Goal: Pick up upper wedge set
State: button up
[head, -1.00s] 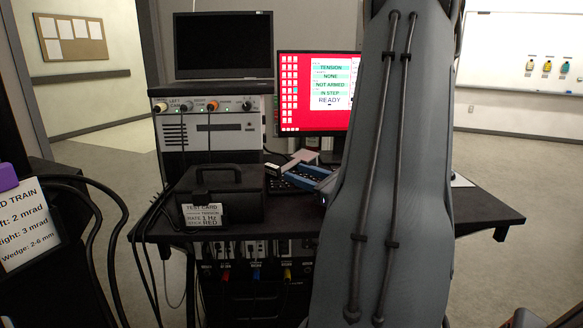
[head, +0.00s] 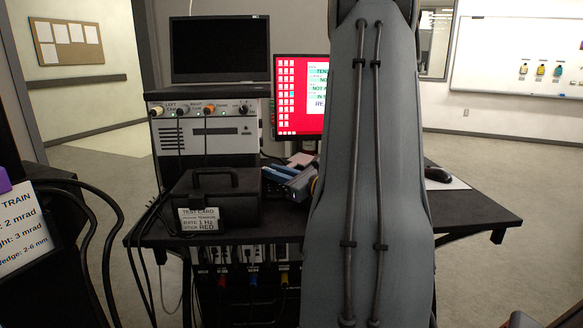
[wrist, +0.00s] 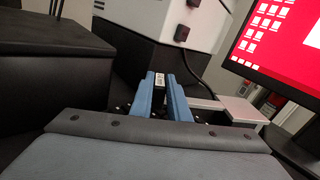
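My gripper (wrist: 160,80) has two blue fingers, seen in the wrist view with a gap between them. A small dark block with a white label (wrist: 159,81) shows in that gap at the fingertips; it may be the upper wedge set, but its label is too small to read. I cannot tell whether the fingers touch it. In the head view my gripper (head: 272,173) is low over the desk, pointing left, just right of the black case, and the small block cannot be made out there.
A black case (head: 215,200) with a test card stands on the desk (head: 470,212). Behind it are an instrument box (head: 208,135) with a dark screen and a red monitor (head: 298,100). A mouse (head: 438,175) lies at right. Cables (head: 90,225) hang at left.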

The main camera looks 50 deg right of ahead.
grip_shut()
jog(key=shift+r, duration=0.2)
jog(key=shift+s+d+r, duration=0.15)
jog(key=shift+s+r, duration=0.1)
jog(key=shift+r, duration=0.3)
notch_tip(320, 180, up, 6)
jog(key=p, duration=0.1)
jog(key=s+d, duration=0.3)
jog(key=s, duration=0.6)
jog(key=s+d+p, duration=0.1)
jog(key=s+d, duration=0.3)
jog(key=s, duration=0.5)
jog(key=shift+d+f, duration=0.2)
jog(key=shift+d, duration=0.05)
jog(key=shift+r, duration=0.1)
